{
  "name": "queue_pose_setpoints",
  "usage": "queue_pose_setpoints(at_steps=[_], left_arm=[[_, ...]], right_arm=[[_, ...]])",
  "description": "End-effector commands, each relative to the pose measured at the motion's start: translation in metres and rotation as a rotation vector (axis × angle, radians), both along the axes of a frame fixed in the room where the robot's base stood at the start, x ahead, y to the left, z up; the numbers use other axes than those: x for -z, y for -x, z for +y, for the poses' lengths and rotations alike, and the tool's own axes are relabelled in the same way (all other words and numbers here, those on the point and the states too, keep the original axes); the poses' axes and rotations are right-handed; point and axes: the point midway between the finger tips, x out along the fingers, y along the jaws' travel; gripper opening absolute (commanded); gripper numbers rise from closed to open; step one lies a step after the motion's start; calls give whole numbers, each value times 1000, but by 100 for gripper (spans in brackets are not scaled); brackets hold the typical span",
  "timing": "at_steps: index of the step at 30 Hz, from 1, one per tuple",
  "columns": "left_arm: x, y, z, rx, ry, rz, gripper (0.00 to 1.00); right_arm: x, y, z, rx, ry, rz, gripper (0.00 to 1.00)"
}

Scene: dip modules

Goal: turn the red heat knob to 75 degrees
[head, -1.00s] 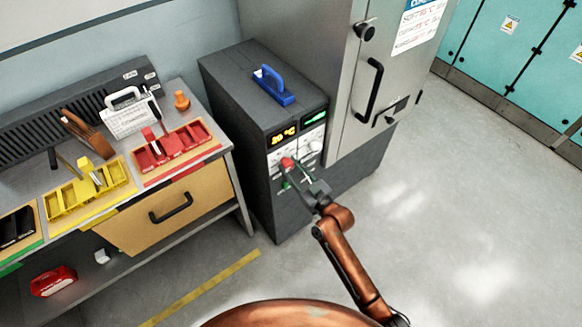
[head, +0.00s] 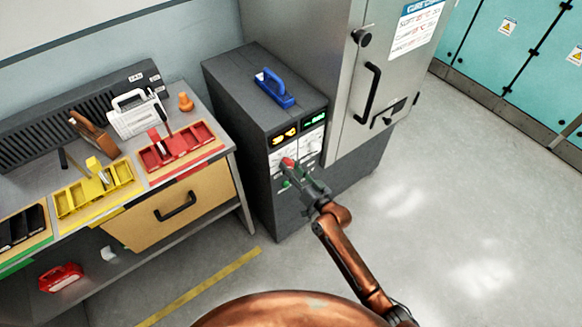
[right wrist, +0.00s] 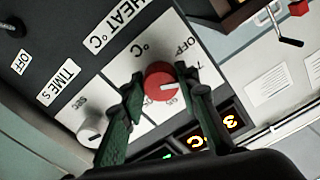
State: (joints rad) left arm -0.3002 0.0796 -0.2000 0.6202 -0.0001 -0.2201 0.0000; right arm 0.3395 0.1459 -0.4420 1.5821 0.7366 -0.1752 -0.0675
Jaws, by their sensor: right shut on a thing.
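The red heat knob (right wrist: 163,82) is on the white panel face labelled HEAT °C in the right wrist view. A white pointer mark shows on it. In the head view the knob (head: 288,162) is a small red spot on the front of the dark control cabinet (head: 262,115). My right gripper (right wrist: 160,92) is shut on the knob, with one green finger on each side of it. It also shows in the head view (head: 291,171). The amber display (right wrist: 222,120) is partly hidden by a finger, so its full reading cannot be told. My left gripper is out of view.
A grey TIME S knob (right wrist: 92,130) sits beside the heat knob. The grey oven door (head: 375,75) stands to the right, the workbench with trays (head: 185,150) to the left. Open floor lies right.

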Motion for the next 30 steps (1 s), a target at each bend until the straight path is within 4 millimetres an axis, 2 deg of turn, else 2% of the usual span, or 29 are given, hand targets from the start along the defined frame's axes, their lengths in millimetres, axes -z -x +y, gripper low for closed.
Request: queue_pose_setpoints(at_steps=[13, 14, 15, 21, 30], left_arm=[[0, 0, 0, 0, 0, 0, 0], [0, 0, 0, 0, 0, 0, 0], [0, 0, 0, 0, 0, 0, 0], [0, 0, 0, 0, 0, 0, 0], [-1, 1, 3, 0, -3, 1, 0]], right_arm=[[-3, -2, -2, 4, -11, 0, 5], [-3, -2, -2, 4, -11, 0, 30], [-3, -2, -2, 4, -10, 0, 33], [-2, -1, -1, 2, -9, 2, 47], [-1, 1, -1, 1, -9, 4, 47]])
